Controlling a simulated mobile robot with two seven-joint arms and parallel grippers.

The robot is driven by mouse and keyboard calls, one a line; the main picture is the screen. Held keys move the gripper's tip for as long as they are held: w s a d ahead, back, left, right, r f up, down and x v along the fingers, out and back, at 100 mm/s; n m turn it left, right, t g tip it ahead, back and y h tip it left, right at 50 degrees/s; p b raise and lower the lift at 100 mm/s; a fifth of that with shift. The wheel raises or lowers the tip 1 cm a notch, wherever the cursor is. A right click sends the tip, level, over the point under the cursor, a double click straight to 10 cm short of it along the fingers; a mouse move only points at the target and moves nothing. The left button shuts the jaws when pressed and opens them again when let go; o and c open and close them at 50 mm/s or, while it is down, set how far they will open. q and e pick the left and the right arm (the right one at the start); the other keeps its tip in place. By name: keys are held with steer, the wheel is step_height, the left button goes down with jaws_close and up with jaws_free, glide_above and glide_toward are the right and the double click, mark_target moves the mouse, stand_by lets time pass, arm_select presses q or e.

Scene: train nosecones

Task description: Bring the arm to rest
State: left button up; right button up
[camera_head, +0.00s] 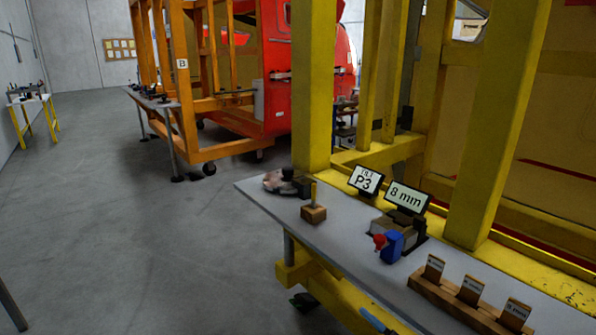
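Neither of my grippers nor either arm can be made out in the head view. The grey workbench (262,200) runs from the middle to the lower right along a yellow frame (498,130). On it stand a sign reading P3 (366,180), a sign reading 8 mm (408,197), a blue and red bottle-like object (391,246), and a small wooden block with an upright peg (313,213).
A wooden rack (455,303) with several labelled slots sits at the bench's near end. An orange frame (190,120) on wheels stands around a red nosecone (300,70). A yellow-legged table (30,105) stands far left. The grey floor (130,230) between is mostly clear.

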steer(key=s+d+f+m+h, duration=0.5)
steer(key=d+f+m+h, duration=0.6)
steer(key=f, duration=0.2)
steer(key=s+d+f+m+g+h, duration=0.4)
steer(key=s+d+f, duration=0.2)
steer(key=s+f, duration=0.4)
steer(key=s, duration=0.2)
steer(key=shift+s+d+m+g+h, duration=0.2)
steer(key=shift+s+m+g+h, duration=0.1)
steer(key=shift+h, duration=0.1)
